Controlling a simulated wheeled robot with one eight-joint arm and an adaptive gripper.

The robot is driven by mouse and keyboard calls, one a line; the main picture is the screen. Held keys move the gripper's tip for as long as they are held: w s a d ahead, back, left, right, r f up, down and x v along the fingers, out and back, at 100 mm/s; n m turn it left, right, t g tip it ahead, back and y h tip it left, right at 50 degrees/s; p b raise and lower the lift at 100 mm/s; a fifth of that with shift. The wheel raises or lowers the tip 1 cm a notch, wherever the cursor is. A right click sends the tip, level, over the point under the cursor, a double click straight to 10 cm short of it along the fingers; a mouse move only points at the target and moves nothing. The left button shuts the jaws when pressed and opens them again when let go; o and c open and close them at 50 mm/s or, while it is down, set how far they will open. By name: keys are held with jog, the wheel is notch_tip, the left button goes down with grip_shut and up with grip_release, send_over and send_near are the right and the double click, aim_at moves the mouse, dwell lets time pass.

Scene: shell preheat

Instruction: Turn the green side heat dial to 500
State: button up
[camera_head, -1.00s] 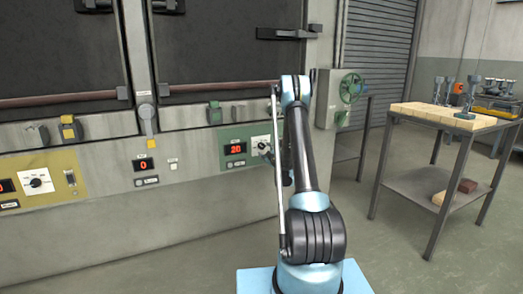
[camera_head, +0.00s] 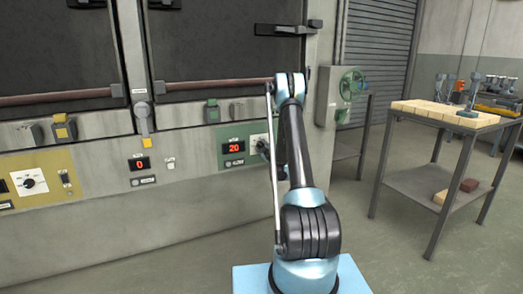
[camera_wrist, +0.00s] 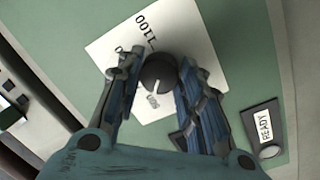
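The green side heat panel (camera_head: 226,159) is on the front of the oven, with a red display reading 20. Its dial (camera_head: 256,140) is partly hidden by my arm in the head view. In the wrist view the dial is a dark round knob (camera_wrist: 158,70) on a white scale plate (camera_wrist: 118,38); "1100" is legible above it. The knob's pale pointer line faces the lower edge of the picture. My gripper (camera_wrist: 159,66) has one finger on each side of the knob, and both fingertips appear to touch it.
A READY button plate (camera_wrist: 262,130) sits right of the dial in the wrist view. A yellow panel (camera_head: 38,180) with another dial and a middle display (camera_head: 139,163) reading 0 are to the left. A table (camera_head: 402,117) with bricks stands right; open floor lies between.

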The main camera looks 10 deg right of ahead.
jog(key=shift+s+a+n, duration=0.1)
jog(key=shift+n, duration=0.2)
jog(key=o, duration=1.1)
jog(key=shift+c, duration=0.2)
jog(key=v, duration=0.7)
jog(key=shift+s, duration=0.2)
